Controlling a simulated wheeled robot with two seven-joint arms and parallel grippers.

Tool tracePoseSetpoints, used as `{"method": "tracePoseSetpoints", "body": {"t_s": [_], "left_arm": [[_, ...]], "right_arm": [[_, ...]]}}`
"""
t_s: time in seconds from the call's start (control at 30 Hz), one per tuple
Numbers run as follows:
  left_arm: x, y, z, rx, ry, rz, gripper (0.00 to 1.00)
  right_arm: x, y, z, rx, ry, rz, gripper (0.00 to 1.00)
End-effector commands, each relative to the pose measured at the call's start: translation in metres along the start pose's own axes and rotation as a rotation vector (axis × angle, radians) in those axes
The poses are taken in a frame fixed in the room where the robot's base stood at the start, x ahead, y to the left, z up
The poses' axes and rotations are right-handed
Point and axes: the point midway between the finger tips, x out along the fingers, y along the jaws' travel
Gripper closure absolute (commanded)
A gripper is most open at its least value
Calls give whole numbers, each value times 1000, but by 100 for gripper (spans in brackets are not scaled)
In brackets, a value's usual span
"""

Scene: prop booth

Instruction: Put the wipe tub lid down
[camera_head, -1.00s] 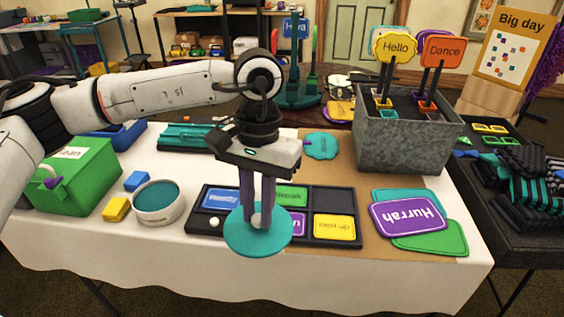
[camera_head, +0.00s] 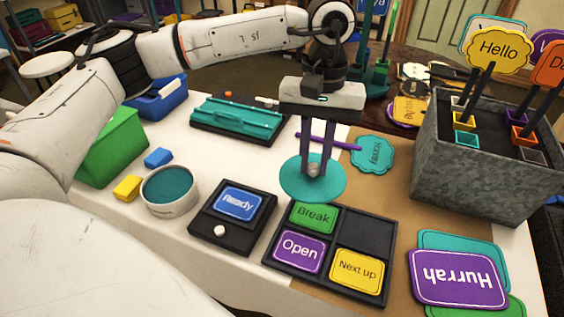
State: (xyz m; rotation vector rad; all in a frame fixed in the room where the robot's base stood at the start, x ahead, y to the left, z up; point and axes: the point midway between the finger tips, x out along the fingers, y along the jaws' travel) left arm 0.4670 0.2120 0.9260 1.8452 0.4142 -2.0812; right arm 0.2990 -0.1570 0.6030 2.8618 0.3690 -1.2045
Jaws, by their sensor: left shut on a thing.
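The wipe tub lid is a flat teal disc (camera_head: 301,184) with a small pale knob in its middle. My left gripper (camera_head: 314,167) points down from above and is shut on the knob. The lid is behind the dark sign tray; I cannot tell whether it touches the table or hangs just over it. The wipe tub (camera_head: 170,204) is a round pale tub, open at the top with teal inside, standing to the left and slightly nearer. My right gripper is out of view.
A teal scalloped sign (camera_head: 373,154) with a purple stick lies right beside the lid. A dark tray (camera_head: 365,232) holds several signs. A teal-topped case (camera_head: 237,120) lies behind left. A grey planter (camera_head: 485,172) stands right.

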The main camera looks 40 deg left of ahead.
Motion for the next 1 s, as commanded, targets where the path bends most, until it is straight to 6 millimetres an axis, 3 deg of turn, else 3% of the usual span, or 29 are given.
{"method": "tracePoseSetpoints", "body": {"t_s": [0.1, 0.37, 0.7, 0.9, 1.0], "left_arm": [[-2, 0, -26, -388, -5, 49, 100], [-8, -12, -76, -1226, -3, 149, 100], [-4, -44, -129, -2284, -2, 276, 100], [4, -67, -150, -2800, 0, 338, 100], [7, -74, -156, -2966, 0, 360, 100]], "right_arm": [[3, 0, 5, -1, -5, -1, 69], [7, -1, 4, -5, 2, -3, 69], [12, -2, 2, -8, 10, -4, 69], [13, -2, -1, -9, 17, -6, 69], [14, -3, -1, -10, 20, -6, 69]]}}
